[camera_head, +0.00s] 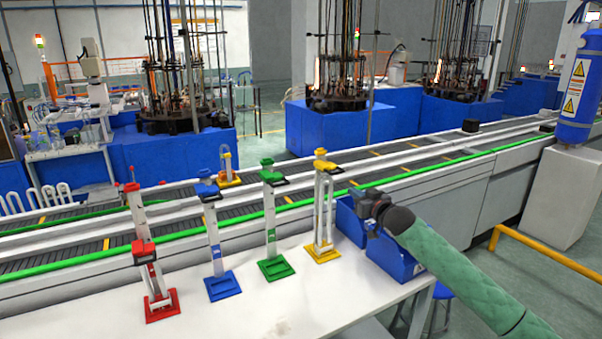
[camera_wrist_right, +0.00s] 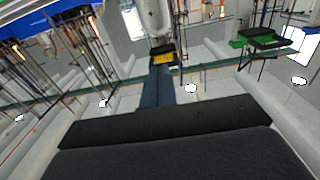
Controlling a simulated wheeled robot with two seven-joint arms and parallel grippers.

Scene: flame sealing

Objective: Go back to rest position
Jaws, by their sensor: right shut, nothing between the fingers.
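My right arm comes in from the right in the head view, in a green sleeve. Its dark gripper (camera_head: 370,205) is shut and empty, above the blue bins (camera_head: 402,262) at the table's right end. My left gripper is not in view. A red stand (camera_head: 162,306), a blue stand (camera_head: 223,286), a green stand (camera_head: 276,268) and a yellow stand (camera_head: 323,254) stand upright in a row on the white table. The yellow stand carries a clear glass tube. In the right wrist view, dark gripper parts (camera_wrist_right: 150,122) fill the lower part.
The white table (camera_head: 260,318) is clear in front of the stands. A conveyor with a green rail (camera_head: 440,172) runs behind them. A smaller yellow-based holder (camera_head: 229,181) stands at the conveyor. A blue cylinder (camera_head: 580,85) on a white pedestal and a yellow floor rail (camera_head: 545,250) are at the right.

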